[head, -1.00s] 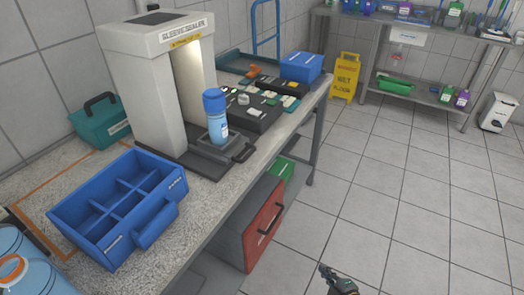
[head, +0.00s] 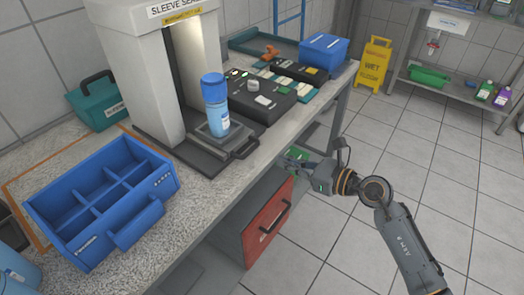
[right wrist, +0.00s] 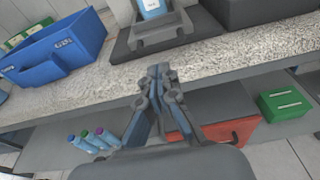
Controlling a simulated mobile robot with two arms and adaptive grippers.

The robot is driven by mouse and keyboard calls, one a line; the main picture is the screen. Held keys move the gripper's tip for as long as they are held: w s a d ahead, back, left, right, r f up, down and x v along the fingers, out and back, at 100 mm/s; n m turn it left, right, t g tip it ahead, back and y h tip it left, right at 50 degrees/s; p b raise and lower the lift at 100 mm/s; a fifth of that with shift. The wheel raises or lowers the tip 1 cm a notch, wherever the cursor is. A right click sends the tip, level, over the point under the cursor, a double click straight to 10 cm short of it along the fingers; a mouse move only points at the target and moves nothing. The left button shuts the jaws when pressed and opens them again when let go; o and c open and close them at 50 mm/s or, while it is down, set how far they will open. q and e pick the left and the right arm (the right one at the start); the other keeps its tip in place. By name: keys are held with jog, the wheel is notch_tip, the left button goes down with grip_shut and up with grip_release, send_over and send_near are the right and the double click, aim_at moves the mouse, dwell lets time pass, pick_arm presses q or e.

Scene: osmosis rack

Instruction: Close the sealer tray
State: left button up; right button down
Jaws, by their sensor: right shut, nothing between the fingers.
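The sleeve sealer (head: 160,85) is a pale arch-shaped machine on the bench. Its dark tray (head: 232,150) sticks out toward the bench's front edge, with a dark handle on its front. A blue bottle (head: 214,105) stands upright on the tray. The tray also shows in the right wrist view (right wrist: 160,38), ahead of my fingers, with the bottle's lower part (right wrist: 152,8) on it. My right gripper (head: 293,163) is shut and empty, in front of the bench edge, to the right of the tray and apart from it. My left gripper is not in view.
A blue divided carrier (head: 105,195) stands on the bench left of the tray. A dark case with small items (head: 265,103) lies right of it. Below are a red drawer front (head: 267,222) and a green box (right wrist: 285,103). A yellow wet-floor sign (head: 376,62) stands on open floor.

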aim_at(253, 150)
jog(key=x, duration=0.7)
jog(key=shift+w+a+p, duration=0.15)
jog(key=shift+w+p, duration=0.05)
jog(key=shift+p, duration=0.15)
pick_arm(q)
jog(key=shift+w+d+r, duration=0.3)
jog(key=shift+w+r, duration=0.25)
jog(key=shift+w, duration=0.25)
pick_arm(e)
jog(key=shift+w+a+f, duration=0.15)
jog(key=shift+w+a, duration=0.1)
jog(key=shift+a, duration=0.05)
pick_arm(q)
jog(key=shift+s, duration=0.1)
